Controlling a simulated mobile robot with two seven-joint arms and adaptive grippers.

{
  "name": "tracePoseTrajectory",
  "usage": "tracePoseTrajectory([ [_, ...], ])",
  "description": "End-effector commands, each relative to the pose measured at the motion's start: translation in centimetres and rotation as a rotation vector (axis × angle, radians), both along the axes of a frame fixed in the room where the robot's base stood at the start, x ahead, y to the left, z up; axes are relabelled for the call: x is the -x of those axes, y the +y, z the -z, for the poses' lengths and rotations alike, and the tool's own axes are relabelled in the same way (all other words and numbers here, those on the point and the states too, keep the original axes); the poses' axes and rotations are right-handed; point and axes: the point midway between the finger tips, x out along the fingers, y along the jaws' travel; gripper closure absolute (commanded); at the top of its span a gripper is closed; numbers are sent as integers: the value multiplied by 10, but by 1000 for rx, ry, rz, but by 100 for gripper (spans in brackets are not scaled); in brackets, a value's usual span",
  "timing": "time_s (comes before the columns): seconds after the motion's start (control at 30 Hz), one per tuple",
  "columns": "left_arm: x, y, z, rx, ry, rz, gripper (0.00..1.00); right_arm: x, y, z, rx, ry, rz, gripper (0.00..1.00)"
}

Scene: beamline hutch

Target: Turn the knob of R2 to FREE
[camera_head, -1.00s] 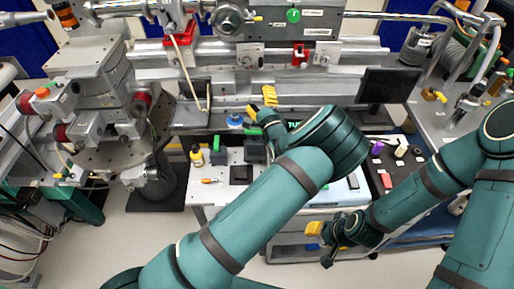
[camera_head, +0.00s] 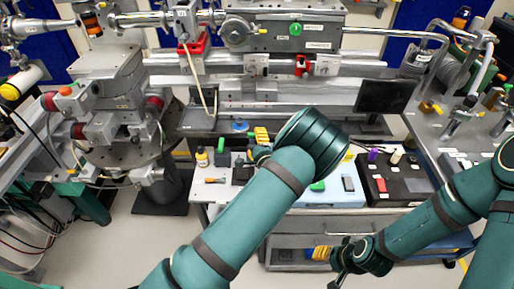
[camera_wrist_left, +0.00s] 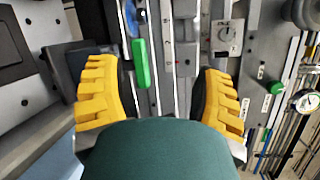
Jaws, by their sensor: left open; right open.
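No label reading R2 is legible, so I cannot tell which knob is meant. In the head view a round green knob (camera_head: 295,29) sits on the upper grey beamline housing. My left gripper (camera_head: 262,136) is below the rails, above the back of the cart, partly hidden by its own arm. In the left wrist view its yellow fingers (camera_wrist_left: 160,92) are spread and empty. A green handle (camera_wrist_left: 141,62) shows between them, nearer the left finger; contact is not visible. A small knob plate (camera_wrist_left: 228,36) lies beyond the right finger. My right gripper (camera_head: 345,262) is low in front of the cart.
A cart (camera_head: 285,226) stands below the rails, with a yellow-capped bottle (camera_head: 202,157) and a black case (camera_head: 405,184) on it. A dark monitor (camera_head: 386,96) stands right of my left gripper. A round stage (camera_head: 122,148) stands left. Floor is clear in front.

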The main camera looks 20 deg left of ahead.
Motion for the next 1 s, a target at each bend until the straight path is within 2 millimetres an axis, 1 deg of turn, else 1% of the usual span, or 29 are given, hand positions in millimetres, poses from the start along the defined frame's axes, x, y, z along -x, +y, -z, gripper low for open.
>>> tracePoseTrajectory([
  [0.13,3,3,6,28,8,-3,33,0,0,0,0,0,0,53],
  [0.5,4,3,8,41,11,-4,33,0,0,0,0,0,0,53],
  [0.57,8,5,14,69,21,-9,33,0,0,0,0,1,0,53],
  [0.63,17,10,28,149,42,-22,33,1,0,0,0,3,-2,53],
  [0.67,23,12,37,200,55,-30,33,2,0,0,-1,4,-3,53],
  [0.73,42,17,63,358,93,-63,33,4,1,0,-2,8,-6,53],
  [0.77,53,17,75,438,112,-83,33,4,1,0,-2,10,-7,53],
  [0.8,69,17,90,553,137,-117,33,6,1,0,-2,13,-9,53],
  [0.87,93,11,110,730,174,-175,33,7,2,0,-3,16,-13,53],
  [0.9,110,6,121,846,197,-219,33,8,2,0,-4,19,-15,53],
  [0.97,136,-5,134,1013,233,-294,33,9,2,0,-4,21,-15,53],
  [1.0,152,-13,139,1120,255,-348,33,10,2,0,-4,22,-17,53],
])
